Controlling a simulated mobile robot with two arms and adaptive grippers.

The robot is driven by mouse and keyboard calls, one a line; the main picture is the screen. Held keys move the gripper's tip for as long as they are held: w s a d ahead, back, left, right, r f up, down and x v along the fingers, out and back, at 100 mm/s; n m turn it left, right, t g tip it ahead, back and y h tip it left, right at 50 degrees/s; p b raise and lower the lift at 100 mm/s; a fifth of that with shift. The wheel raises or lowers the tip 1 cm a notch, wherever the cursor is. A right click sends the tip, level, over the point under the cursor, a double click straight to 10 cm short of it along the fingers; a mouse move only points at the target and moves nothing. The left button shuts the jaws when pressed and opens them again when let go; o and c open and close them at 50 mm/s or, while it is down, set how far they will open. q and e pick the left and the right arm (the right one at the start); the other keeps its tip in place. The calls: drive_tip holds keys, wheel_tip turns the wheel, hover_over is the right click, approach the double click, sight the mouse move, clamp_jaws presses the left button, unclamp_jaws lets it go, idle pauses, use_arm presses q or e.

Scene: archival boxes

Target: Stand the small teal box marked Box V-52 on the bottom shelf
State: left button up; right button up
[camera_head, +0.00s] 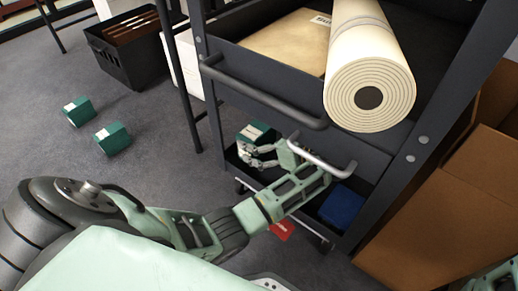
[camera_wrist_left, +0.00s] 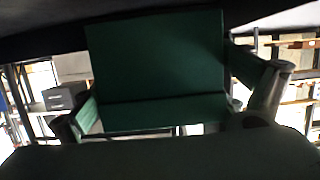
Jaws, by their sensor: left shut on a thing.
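A small teal box (camera_head: 258,133) with a white label is held in my left gripper (camera_head: 256,155), whose fingers are shut on it. The box is at the left end opening of the dark cart's bottom shelf (camera_head: 232,156), under the upper tray. I cannot tell if it touches the shelf, and its label is too small to read. In the left wrist view the teal box (camera_wrist_left: 155,65) fills the middle between the two fingers, under a dark surface.
A blue box (camera_head: 342,205) is at the bottom shelf's right. A rolled sheet (camera_head: 369,80) and tan folder (camera_head: 287,43) lie on the upper tray. Two teal boxes (camera_head: 79,111) (camera_head: 113,138) rest on the floor. A cardboard box (camera_head: 440,205) stands right; a red item (camera_head: 281,229) lies low.

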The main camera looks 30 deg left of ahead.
use_arm(q)
wheel_tip(320, 180, down, 4)
drive_tip(key=shift+r+b, duration=0.2)
drive_tip(key=shift+b, duration=0.75)
drive_tip(key=shift+r, duration=0.1)
drive_tip(key=o, duration=1.3)
drive_tip(key=shift+c, duration=0.2)
drive_tip(key=p+v, duration=0.3)
drive_tip(key=v, duration=0.3)
drive_tip(key=shift+d+r+p, duration=0.2)
drive_tip(key=shift+d+p, duration=0.1)
drive_tip(key=shift+p, duration=0.05)
drive_tip(key=shift+d, duration=0.45)
